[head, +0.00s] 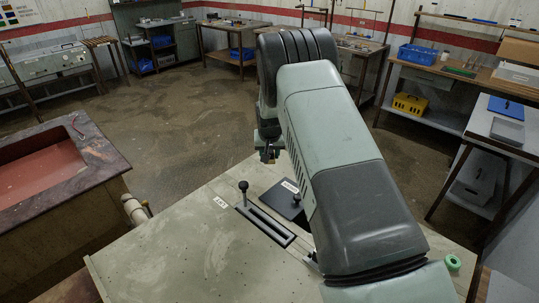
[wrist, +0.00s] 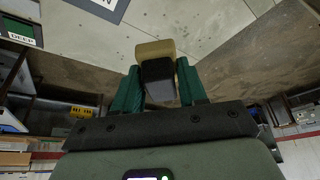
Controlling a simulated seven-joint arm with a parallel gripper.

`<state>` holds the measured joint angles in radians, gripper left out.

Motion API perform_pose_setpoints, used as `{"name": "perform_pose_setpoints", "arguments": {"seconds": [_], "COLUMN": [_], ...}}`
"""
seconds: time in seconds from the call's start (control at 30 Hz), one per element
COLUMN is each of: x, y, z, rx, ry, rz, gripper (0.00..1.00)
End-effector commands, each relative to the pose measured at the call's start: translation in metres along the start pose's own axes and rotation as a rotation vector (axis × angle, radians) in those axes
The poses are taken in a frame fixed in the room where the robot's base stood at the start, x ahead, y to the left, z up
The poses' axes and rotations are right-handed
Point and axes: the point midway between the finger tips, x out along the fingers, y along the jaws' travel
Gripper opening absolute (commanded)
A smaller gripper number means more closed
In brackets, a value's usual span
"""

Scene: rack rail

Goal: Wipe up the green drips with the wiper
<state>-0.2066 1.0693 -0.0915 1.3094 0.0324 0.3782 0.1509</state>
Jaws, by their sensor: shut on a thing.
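My gripper (wrist: 160,82) is shut on a small block with a tan end and a dark body, which I take to be the wiper (wrist: 155,50). The green fingers press on its two sides. In the head view my gripper (head: 268,152) hangs near the far edge of the pale worktop (head: 165,252), beyond the slotted rail, and the wiper is too small there to make out clearly. I cannot make out any green drips in either view; my arm hides part of the worktop.
A black slotted rail (head: 265,225) with an upright knob (head: 243,186) is on the worktop. Beside it is a black plate (head: 278,203) with a white label. A green ring (head: 453,262) lies at the right. A red-lined basin (head: 50,172) stands left. The worktop's left part is clear.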

Motion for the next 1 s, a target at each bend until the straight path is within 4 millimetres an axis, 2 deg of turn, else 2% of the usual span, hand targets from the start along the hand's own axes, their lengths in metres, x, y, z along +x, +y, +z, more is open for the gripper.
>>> {"name": "perform_pose_setpoints", "arguments": {"seconds": [0.3, 0.57, 0.77, 1.0], "x": [0.001, 0.015, 0.021, 0.04], "y": [-0.002, -0.032, -0.033, -0.033], "z": [-0.001, -0.011, -0.009, 0.0], "rx": [0.0, -0.001, 0.001, 0.0], "ry": [0.001, 0.001, 0.0, -0.002], "rz": [-0.001, 0.0, 0.0, 0.001], "gripper": [0.17, 0.17, 0.17, 0.17]}}
